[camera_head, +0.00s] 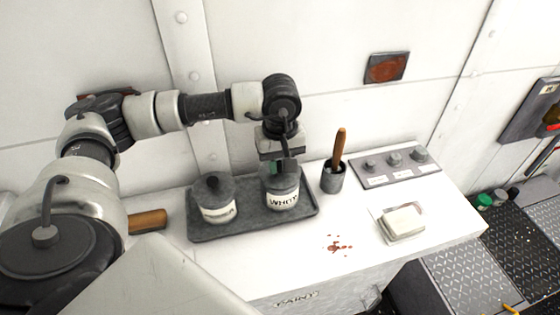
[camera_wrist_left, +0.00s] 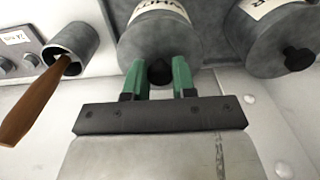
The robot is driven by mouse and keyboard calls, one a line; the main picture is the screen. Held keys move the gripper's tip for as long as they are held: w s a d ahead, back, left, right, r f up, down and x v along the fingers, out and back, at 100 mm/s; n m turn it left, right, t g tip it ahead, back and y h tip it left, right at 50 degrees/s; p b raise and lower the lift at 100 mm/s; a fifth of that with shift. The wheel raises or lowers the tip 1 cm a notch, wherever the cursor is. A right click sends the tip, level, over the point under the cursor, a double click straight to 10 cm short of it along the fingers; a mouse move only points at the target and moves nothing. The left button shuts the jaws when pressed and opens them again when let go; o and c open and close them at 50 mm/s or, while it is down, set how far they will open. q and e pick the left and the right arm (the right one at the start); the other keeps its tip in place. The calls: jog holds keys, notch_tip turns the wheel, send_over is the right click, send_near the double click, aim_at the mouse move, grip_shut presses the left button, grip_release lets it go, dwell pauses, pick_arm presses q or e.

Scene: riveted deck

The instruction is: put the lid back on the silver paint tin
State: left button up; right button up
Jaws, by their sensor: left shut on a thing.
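Two grey tins stand on a dark grey tray (camera_head: 250,227). The left tin (camera_head: 219,211) has a label that seems to end in "ER"; a lid with a dark knob (camera_head: 212,182) sits on it. It also shows in the left wrist view (camera_wrist_left: 272,35). The right tin (camera_head: 282,202) is labelled "WHITE". My left gripper (camera_head: 281,170) points down over the white tin and is shut on the dark knob (camera_wrist_left: 160,72) of its lid, with green fingers either side. The lid appears to be on the tin; I cannot tell if it is seated. My right gripper is out of view.
A grey pot (camera_head: 332,180) with a wooden-handled brush (camera_head: 340,145) stands right of the tray. Beyond are a knob panel (camera_head: 395,166) and a dish with a white block (camera_head: 404,221). A brown handle (camera_head: 147,220) lies left. The bench front is mostly clear.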

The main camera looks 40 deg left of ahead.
pick_arm(q)
jog(key=shift+b, duration=0.3)
dwell(0.6)
jog(key=o, duration=1.5)
jog(key=shift+c, duration=0.2)
jog(key=shift+r, duration=0.1)
jog(key=shift+r+p, duration=1.75)
jog(key=shift+r, duration=1.65)
grip_shut()
